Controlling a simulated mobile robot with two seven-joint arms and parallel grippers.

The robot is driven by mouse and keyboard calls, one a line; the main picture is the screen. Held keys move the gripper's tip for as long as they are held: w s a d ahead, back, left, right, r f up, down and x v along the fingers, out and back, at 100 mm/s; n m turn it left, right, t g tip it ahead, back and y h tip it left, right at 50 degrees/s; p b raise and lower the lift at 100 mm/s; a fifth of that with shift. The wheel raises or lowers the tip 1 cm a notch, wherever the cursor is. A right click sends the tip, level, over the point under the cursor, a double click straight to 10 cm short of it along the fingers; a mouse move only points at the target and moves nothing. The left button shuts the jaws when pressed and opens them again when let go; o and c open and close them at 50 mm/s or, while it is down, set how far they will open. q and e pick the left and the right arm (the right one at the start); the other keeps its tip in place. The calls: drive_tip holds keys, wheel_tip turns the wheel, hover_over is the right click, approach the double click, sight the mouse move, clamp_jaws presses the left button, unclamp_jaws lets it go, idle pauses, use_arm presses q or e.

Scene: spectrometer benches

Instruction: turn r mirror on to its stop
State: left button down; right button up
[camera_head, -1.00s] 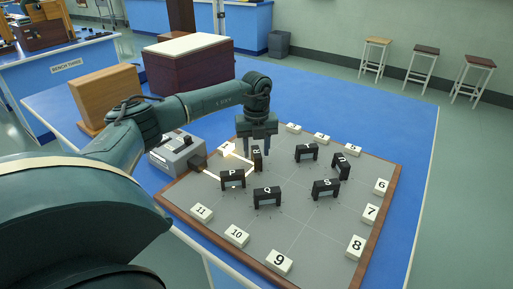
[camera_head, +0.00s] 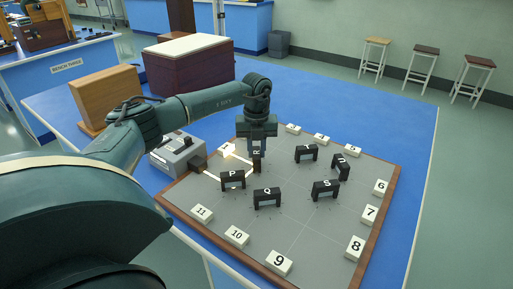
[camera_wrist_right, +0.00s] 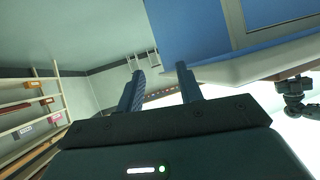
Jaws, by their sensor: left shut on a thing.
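The R mirror (camera_head: 257,165) is a small dark block with a white R on top. It stands near the back left of the grey board (camera_head: 297,225). My left gripper (camera_head: 257,151) comes down over it from above and is shut on it; its fingers hide part of the mirror. A bright light line runs on the board to the left of the mirror. My right gripper (camera_wrist_right: 160,82) shows only in the right wrist view, its two fingers apart with nothing between them, away from the board.
Mirror P (camera_head: 232,180) stands close by at the front left, with mirror Q (camera_head: 267,197) in front. Mirror S (camera_head: 326,189) and others stand to the right. A grey lamp box (camera_head: 176,154) is at the board's left edge. Numbered white blocks line the rim.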

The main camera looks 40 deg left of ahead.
sight(257, 152)
use_arm(q)
drive_tip(key=m+p, duration=0.1)
drive_tip(key=m, duration=0.2)
drive_tip(key=shift+r, duration=0.1)
drive_tip(key=m, duration=0.5)
drive_tip(key=shift+p, duration=0.3)
drive_tip(key=m, duration=0.4)
drive_tip(key=shift+m, duration=2.1)
use_arm(e)
drive_tip(key=shift+r, duration=0.4)
use_arm(q)
drive_tip(key=c, duration=1.2)
unclamp_jaws()
drive_tip(key=shift+c, duration=0.2)
use_arm(e)
drive_tip(key=shift+d+n, duration=0.15)
drive_tip(key=shift+n, duration=0.15)
drive_tip(key=shift+s, duration=0.1)
use_arm(q)
wheel_tip(257, 152, up, 13)
use_arm(e)
drive_tip(key=shift+f, duration=0.1)
